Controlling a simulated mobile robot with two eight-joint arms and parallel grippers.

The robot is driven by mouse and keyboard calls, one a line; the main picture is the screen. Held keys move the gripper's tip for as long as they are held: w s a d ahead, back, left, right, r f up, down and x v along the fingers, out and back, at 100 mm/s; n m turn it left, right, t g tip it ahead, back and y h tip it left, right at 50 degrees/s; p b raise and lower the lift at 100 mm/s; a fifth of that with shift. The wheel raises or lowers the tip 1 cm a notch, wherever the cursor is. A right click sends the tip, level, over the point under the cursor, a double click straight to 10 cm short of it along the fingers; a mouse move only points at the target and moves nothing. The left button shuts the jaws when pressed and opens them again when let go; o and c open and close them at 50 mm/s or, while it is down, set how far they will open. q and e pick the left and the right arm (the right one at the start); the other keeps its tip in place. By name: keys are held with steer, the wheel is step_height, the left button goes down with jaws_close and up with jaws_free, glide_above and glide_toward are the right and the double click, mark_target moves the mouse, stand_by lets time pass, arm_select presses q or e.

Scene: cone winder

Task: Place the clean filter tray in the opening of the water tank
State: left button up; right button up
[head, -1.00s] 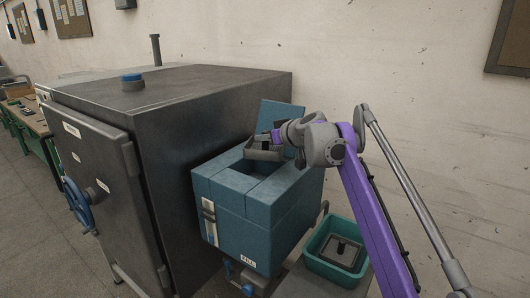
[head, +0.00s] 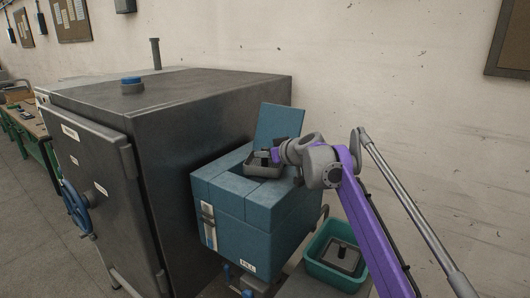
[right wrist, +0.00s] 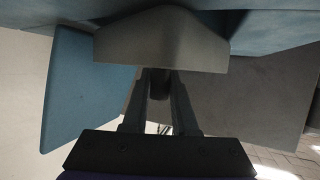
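The water tank (head: 250,212) is a blue box with its lid (head: 277,122) standing open at the back. The clean filter tray (head: 262,171), a small grey dish with an upright handle, is at the tank's top opening and hides most of it. I cannot tell whether it rests on the rim or still hangs. My right gripper (head: 274,156) is shut on the tray's handle. In the right wrist view the fingers (right wrist: 158,88) close on the dark handle below the grey tray (right wrist: 160,45), close to the blue tank. My left gripper is not in view.
A large dark metal cabinet (head: 185,120) with a blue handwheel (head: 76,205) stands close on the tank's left. A teal bin (head: 318,272) right of the tank holds another tray (head: 341,257). A wall runs behind.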

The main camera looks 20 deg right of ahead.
steer(key=o, duration=0.4)
steer(key=shift+r, duration=0.5)
steer(key=v, duration=1.2)
steer(key=shift+r, duration=0.25)
